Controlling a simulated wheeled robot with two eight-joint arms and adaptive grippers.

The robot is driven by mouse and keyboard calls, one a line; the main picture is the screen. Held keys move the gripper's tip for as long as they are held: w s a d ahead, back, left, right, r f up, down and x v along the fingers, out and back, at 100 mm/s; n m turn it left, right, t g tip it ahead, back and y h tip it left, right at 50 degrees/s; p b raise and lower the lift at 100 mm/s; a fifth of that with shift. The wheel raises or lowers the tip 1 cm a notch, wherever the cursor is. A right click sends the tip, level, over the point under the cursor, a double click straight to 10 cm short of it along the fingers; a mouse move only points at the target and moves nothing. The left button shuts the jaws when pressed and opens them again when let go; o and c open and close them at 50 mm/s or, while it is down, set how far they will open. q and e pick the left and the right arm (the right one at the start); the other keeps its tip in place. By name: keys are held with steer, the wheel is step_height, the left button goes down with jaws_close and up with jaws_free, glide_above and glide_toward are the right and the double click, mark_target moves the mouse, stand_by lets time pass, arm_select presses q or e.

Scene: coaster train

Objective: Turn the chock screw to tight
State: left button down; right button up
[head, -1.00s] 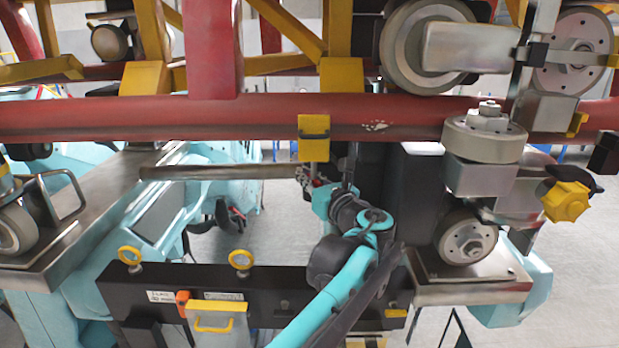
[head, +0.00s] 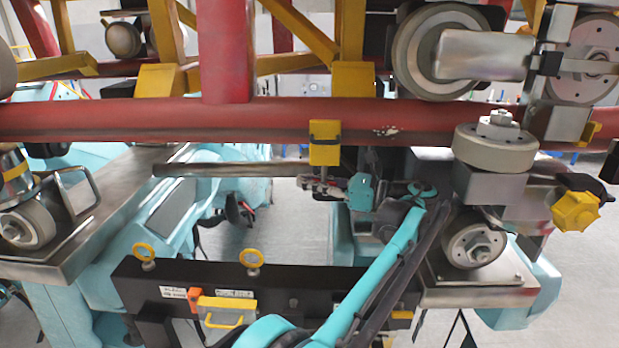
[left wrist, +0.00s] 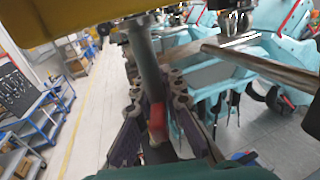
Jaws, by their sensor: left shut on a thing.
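The yellow chock (head: 324,143) is clamped on the red rail, and its metal screw (head: 323,172) hangs down below it. My left gripper (head: 320,186) comes in level from the right and is shut on the lower part of the screw, just under the chock. In the left wrist view the chock (left wrist: 60,18) fills the upper left. The screw's grey shaft (left wrist: 144,58) runs down from it between the fingers of my left gripper (left wrist: 153,112). A red part shows between the fingers. The screw's lower end is partly hidden. My right gripper is not in view.
The red rail (head: 240,120) crosses above my left arm. A steel bar (head: 225,169) lies left of the gripper. Wheel assemblies (head: 480,240) stand close on the right. A black beam (head: 170,280) with yellow rings crosses below.

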arm_select(q)
steer(key=shift+n+g, duration=0.3)
steer(key=shift+g, duration=0.1)
steer(key=c, duration=1.6)
jaws_free()
steer(key=v, duration=0.7)
steer(key=shift+d, duration=0.15)
steer(key=shift+f, duration=0.1)
